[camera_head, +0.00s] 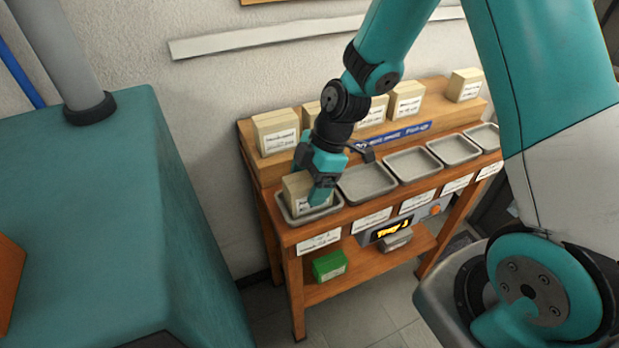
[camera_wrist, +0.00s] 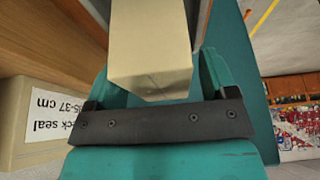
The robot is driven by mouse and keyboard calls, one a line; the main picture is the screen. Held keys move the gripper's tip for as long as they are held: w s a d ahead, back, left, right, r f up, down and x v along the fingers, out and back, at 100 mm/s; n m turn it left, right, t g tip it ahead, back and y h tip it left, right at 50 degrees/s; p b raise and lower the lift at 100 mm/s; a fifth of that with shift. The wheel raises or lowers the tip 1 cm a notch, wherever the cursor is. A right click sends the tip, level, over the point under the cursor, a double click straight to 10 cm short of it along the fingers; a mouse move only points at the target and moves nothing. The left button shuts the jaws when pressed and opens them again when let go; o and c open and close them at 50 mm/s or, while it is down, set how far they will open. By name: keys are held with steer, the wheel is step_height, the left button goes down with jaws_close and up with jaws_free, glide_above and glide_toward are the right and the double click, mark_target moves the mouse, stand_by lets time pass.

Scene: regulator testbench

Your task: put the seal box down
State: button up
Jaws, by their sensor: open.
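The seal box (camera_head: 297,192), a beige box with a white label, stands in the leftmost grey tray (camera_head: 318,215) on the bench's front row. My gripper (camera_head: 321,190) is open and down at this box, with one finger in front of its right side. In the wrist view the beige box (camera_wrist: 150,45) lies between the teal fingers of my gripper (camera_wrist: 152,80). The far finger and the box's base are partly hidden, so I cannot tell whether the fingers touch it.
Several similar beige boxes stand on the raised back shelf (camera_head: 270,172); one (camera_wrist: 35,120) shows close by in the wrist view. The other trays (camera_head: 367,183) to the right are empty. A green box (camera_head: 329,265) and a grey box (camera_head: 397,240) are on the lower shelf. A teal cabinet (camera_head: 110,200) stands left.

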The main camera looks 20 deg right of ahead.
steer(key=a+b+v, duration=0.1)
steer(key=v, duration=1.1)
steer(key=s+a+r+m, duration=0.4)
steer(key=s+m, duration=0.1)
steer(key=s, duration=0.4)
steer(key=s+a+r+m, duration=0.4)
steer(key=s+m, duration=0.2)
steer(key=s, duration=0.3)
steer(key=shift+s, duration=0.3)
